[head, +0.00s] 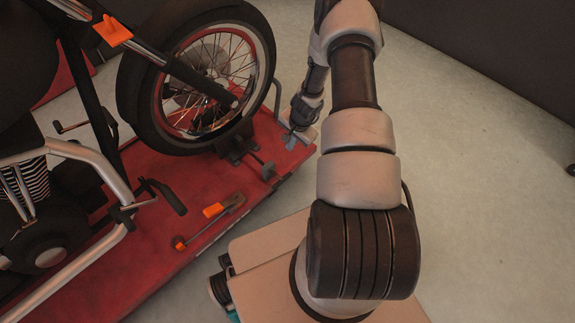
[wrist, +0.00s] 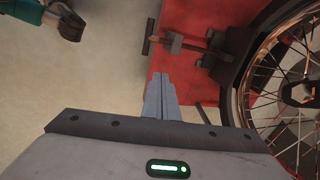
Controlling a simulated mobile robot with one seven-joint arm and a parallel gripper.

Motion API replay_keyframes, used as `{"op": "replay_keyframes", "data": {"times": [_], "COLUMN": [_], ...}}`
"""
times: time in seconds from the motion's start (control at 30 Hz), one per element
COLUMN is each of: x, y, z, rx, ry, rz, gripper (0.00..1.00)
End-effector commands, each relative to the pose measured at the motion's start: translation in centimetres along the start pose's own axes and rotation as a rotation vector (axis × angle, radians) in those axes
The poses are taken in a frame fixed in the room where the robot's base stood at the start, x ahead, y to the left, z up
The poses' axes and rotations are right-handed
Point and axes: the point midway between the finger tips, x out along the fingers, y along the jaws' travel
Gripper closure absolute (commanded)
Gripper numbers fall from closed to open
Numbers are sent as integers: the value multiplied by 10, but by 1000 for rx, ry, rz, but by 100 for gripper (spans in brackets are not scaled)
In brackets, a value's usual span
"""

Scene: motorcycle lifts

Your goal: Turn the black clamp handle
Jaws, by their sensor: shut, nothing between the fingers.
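The black clamp handle (wrist: 151,35) is a short dark crossbar on the end of a shaft in the wrist view. The shaft runs through a small block to the wheel clamp beside the front wheel. In the head view the clamp handle (head: 268,171) is small, at the edge of the red lift platform. My gripper (wrist: 160,76) is shut and empty, its tips pointing toward the handle, apart from it in the picture. In the head view my gripper (head: 291,142) is near the platform edge, above and right of the handle, partly hidden by my arm.
The motorcycle front wheel (head: 205,80) stands on the red lift platform (head: 215,262). An orange-marked lever tool (head: 213,210) lies on the platform. Pale floor (head: 475,150) is open to the right.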

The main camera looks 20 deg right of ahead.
Motion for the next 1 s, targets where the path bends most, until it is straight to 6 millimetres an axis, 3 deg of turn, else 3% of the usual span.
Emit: {"op": "replay_keyframes", "data": {"times": [0.03,0.2,0.37,0.8,1.0], "x": [16,43,63,154,176], "y": [14,36,40,43,44], "z": [4,9,9,10,10], "rx": [33,87,91,88,88], "ry": [-6,-6,-5,-4,-5], "rz": [16,40,43,43,42], "gripper": [100,100,100,100,100]}}
